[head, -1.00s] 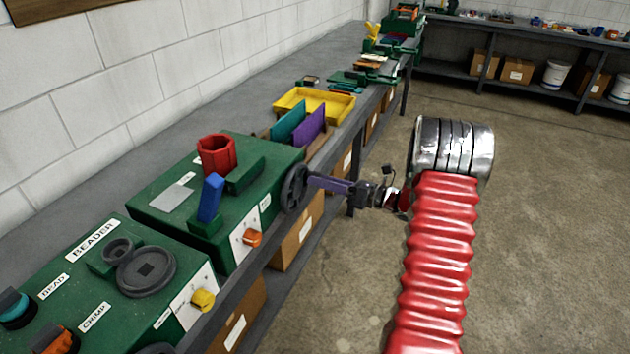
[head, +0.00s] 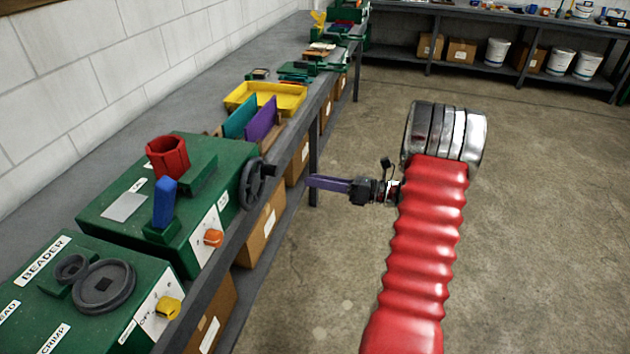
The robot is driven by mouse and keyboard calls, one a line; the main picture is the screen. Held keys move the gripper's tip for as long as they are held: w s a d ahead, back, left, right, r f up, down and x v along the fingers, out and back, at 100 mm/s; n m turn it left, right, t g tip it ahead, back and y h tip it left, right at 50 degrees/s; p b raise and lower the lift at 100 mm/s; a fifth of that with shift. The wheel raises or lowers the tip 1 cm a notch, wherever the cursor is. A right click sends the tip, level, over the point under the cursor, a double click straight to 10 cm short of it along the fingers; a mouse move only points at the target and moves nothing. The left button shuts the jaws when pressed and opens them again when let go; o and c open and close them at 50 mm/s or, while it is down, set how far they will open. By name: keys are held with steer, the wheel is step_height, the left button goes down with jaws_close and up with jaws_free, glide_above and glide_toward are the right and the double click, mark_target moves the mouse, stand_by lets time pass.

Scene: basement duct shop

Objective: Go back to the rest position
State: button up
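My gripper (head: 312,182) shows in the head view at the end of my red ribbed arm, over the aisle just right of the bench. Its purple fingers point left toward the bench and appear as one bar from this side, so I cannot tell whether they are open or shut. Nothing is seen held in them. The dark handwheel (head: 252,186) on the side of the green machine (head: 113,210) stands left of the fingertips, with a visible gap between them.
The grey bench (head: 75,170) runs along the left wall. It bears a second green machine marked BEADER (head: 60,310), a yellow tray (head: 268,108) and teal and purple panels. Cardboard boxes (head: 262,230) sit below. The concrete floor (head: 540,240) to the right is clear.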

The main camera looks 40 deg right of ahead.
stand_by(0.5)
steer(key=s+a+f+n+g, duration=0.4)
steer(key=f+n, duration=0.1)
steer(key=f, duration=0.2)
steer(key=s+a+r+n+g+h, duration=0.2)
steer(key=s+a+n+g+h, duration=0.1)
steer(key=s+a+n+g, duration=0.65)
steer(key=s+a+r+n+t+h, duration=0.2)
steer(key=s+a+r+n+h, duration=0.2)
steer(key=a+r+n, duration=0.3)
steer(key=s+a+r+n+t+h, duration=0.3)
steer(key=s+a+r+n, duration=0.3)
steer(key=r+n, duration=0.5)
steer(key=a+n+h, duration=0.1)
steer(key=a, duration=0.1)
steer(key=shift+a, duration=0.3)
steer(key=shift+n, duration=0.25)
steer(key=shift+c, duration=0.7)
